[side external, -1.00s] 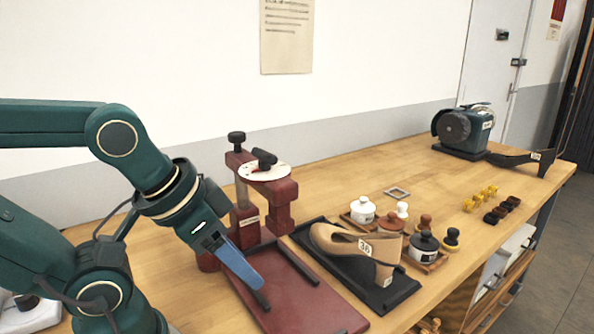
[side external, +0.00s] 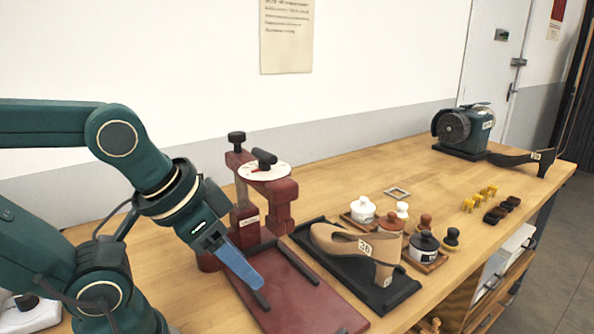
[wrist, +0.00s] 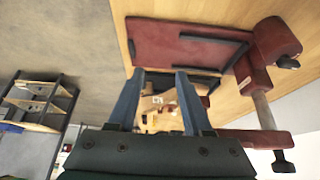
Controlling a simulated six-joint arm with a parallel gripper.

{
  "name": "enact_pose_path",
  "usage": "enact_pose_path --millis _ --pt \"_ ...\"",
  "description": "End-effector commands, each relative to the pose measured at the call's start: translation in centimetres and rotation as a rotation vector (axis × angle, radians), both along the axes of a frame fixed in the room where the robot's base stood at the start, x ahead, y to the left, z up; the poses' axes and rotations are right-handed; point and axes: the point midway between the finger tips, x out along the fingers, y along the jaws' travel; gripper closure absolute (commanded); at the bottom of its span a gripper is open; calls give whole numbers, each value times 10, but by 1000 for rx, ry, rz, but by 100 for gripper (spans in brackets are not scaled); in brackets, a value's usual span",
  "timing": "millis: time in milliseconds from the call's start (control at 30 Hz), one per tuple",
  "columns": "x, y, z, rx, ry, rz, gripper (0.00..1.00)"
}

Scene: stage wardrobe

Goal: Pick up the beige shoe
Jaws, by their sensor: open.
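The beige shoe (side external: 338,240) is a heeled shoe with a white "36" label. It lies in a black tray (side external: 402,290) right of centre in the side view, its heel toward the right. My gripper (side external: 256,282) is left of the shoe, apart from it, with its blue fingers pointing down over the red board. In the wrist view, my gripper (wrist: 157,78) has its two blue fingers spread with nothing held. A beige shape, probably the shoe, shows small between them, with details unclear.
A red board (side external: 300,305) with black bars lies under my gripper. A red press (side external: 265,190) stands behind it. Lidded pots (side external: 362,210) and knobs crowd the shoe's far right side. A dark shoe (side external: 525,158) and a motor (side external: 462,130) are far back. The table's middle back is clear.

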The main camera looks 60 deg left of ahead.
Motion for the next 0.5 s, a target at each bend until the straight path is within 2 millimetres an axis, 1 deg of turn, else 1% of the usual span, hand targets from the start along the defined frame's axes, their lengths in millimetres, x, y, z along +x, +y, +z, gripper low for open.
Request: enact_pose_path --millis 67,100,367,467,500 --pt "0 0 0 0 0 0 50" --pt "0 0 0 0 0 0 43" --pt "0 0 1 -3 -1 5 43" --pt "8 0 13 -7 -39 11 43" --pt "14 0 21 -9 -57 13 43"
